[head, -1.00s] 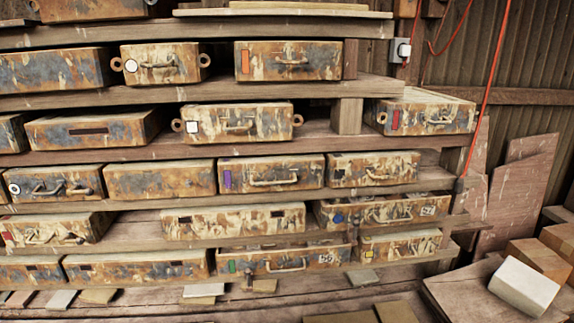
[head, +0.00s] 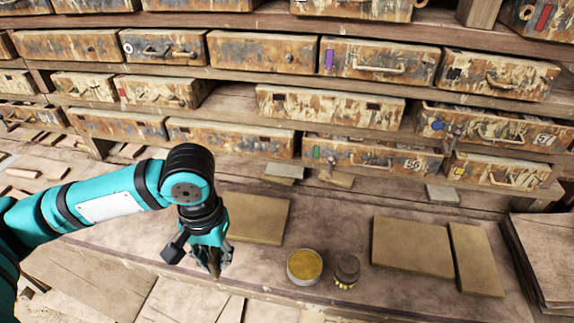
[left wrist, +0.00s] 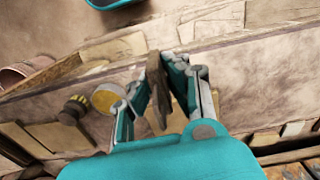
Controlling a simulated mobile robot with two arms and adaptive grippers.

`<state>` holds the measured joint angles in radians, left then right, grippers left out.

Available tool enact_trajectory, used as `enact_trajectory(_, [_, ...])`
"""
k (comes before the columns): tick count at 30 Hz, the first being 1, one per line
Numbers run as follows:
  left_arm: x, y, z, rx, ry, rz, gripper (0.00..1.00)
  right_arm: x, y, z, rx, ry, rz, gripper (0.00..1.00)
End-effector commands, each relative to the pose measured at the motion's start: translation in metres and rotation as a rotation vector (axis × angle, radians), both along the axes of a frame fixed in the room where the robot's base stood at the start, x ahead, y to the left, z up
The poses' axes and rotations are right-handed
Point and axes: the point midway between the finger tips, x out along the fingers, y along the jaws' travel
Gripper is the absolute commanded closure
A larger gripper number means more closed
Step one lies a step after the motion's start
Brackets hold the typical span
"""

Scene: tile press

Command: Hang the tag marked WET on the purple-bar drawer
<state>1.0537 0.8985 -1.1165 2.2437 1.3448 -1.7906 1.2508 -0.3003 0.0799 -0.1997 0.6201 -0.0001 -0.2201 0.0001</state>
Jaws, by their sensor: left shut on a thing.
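The purple-bar drawer (head: 348,72) is shut in the rack, with a purple bar at its left and a pale loop handle (head: 380,69) near its middle. My left gripper (head: 212,262) is low over the bench, well below and left of that drawer. It is shut on a thin brown wooden piece (left wrist: 157,88), which stands between the fingers in the left wrist view. No marking on this piece can be read, so I cannot tell whether it is the WET tag. My right gripper is in neither view.
Flat boards (head: 412,246) lie farther right. Other drawers surround the purple-bar one; a green-bar drawer (head: 365,157) sits lower.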

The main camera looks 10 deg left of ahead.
Motion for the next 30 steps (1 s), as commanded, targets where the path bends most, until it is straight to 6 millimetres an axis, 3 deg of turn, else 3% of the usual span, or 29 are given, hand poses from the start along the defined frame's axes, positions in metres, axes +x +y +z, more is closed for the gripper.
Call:
enact_trajectory(4, [-0.002,-0.005,-0.003,0.003,0.003,-0.061,1.00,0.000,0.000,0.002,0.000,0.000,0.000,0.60])
enact_trajectory(7, [-0.007,-0.016,-0.012,0.007,0.009,-0.217,1.00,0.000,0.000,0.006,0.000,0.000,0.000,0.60])
enact_trajectory(15, [-0.037,-0.069,-0.047,0.009,0.020,-0.947,1.00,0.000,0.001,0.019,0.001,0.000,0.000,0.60])
enact_trajectory(21, [-0.059,-0.101,-0.062,0.001,0.009,-1.375,1.00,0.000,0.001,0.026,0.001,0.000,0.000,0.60])
enact_trajectory(25, [-0.067,-0.112,-0.066,-0.002,0.002,-1.519,1.00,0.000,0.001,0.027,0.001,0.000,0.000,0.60])
enact_trajectory(30, [-0.069,-0.115,-0.068,-0.001,-0.002,-1.569,1.00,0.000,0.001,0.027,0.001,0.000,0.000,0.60])
